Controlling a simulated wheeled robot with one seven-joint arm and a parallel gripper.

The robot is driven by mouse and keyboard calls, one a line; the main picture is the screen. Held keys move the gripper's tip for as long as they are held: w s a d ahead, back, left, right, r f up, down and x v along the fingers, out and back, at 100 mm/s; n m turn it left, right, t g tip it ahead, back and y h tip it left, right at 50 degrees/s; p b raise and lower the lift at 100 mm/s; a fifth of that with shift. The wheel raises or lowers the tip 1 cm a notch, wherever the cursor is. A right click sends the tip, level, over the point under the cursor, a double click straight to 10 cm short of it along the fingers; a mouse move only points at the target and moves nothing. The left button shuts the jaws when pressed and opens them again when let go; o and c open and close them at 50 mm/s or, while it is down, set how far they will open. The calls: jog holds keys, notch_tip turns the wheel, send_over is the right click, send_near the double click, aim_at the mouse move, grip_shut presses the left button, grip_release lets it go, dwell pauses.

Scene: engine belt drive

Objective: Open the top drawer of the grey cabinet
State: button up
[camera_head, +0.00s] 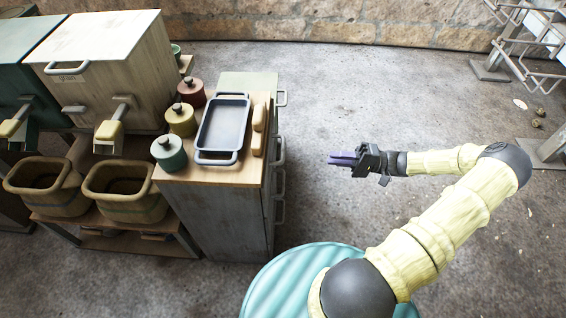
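The grey cabinet (228,222) stands left of centre under a wooden top. Its drawer front faces right and is seen almost edge-on. Several bar handles stick out from that face. The highest of them, the top drawer's handle (280,150), is just below the wooden top. I see no drawer standing out from the face. My gripper (331,158) is to the right of the handles, apart from them, with its purple fingers pointing left. The fingers lie close together, and I cannot tell whether a gap is between them. Nothing shows in them.
A pale box (248,82) with a handle stands behind. Dispensers (105,75) and baskets (127,207) are left. Open floor lies between cabinet and gripper.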

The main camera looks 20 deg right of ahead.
aim_at(283, 148)
jog(key=shift+d+f+t, duration=0.4)
jog(key=shift+d, duration=0.3)
jog(key=shift+w+a, duration=0.1)
jog(key=b+x, duration=0.1)
jog(key=x, duration=0.4)
jog(key=b+x, duration=0.2)
jog(key=x, duration=0.4)
jog(key=b+x, duration=0.1)
jog(key=x, duration=0.5)
jog(key=shift+a+r+b, duration=0.15)
jog(key=shift+r+b, duration=0.15)
jog(key=shift+r, duration=0.05)
grip_shut()
